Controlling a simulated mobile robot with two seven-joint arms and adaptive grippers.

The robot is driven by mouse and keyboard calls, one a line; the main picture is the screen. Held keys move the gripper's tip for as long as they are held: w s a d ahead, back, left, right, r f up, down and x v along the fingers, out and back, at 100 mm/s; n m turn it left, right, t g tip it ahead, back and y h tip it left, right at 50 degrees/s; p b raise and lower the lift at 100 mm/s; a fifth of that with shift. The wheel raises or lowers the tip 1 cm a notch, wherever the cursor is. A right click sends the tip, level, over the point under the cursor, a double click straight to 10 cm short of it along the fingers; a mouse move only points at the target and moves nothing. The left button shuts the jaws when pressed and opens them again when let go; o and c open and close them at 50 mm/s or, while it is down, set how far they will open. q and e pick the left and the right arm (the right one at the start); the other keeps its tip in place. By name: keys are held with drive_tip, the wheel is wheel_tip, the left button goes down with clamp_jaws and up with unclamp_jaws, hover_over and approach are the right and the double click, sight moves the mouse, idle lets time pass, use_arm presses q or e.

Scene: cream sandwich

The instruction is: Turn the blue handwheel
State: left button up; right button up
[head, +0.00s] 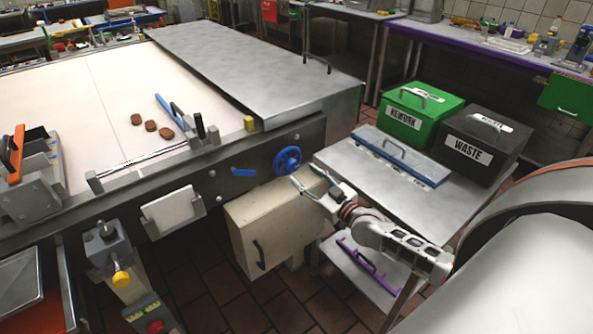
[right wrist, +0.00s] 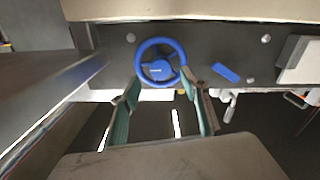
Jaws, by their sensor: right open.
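The blue handwheel (head: 287,160) is mounted on the dark side rail of the conveyor, near its right end. In the right wrist view the handwheel (right wrist: 160,63) is a blue ring with a hub, upper middle. My right gripper (head: 304,184) is open just in front of and slightly below the wheel in the head view. In the right wrist view its two greenish fingers (right wrist: 160,84) stand apart, their tips near the wheel's lower left and right rim. I cannot tell whether the tips touch the rim. My left gripper does not show.
A blue lever (head: 243,172) sits on the rail left of the wheel, above a beige cabinet (head: 262,225).

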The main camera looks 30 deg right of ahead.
sight(295, 167)
drive_tip(key=shift+w+a+b, duration=0.15)
drive_tip(key=shift+w+b, duration=0.05)
drive_tip(key=shift+w, duration=1)
drive_tip(key=shift+w+a+b, duration=0.15)
drive_tip(key=shift+w, duration=1.05)
drive_tip(key=c, duration=1.1)
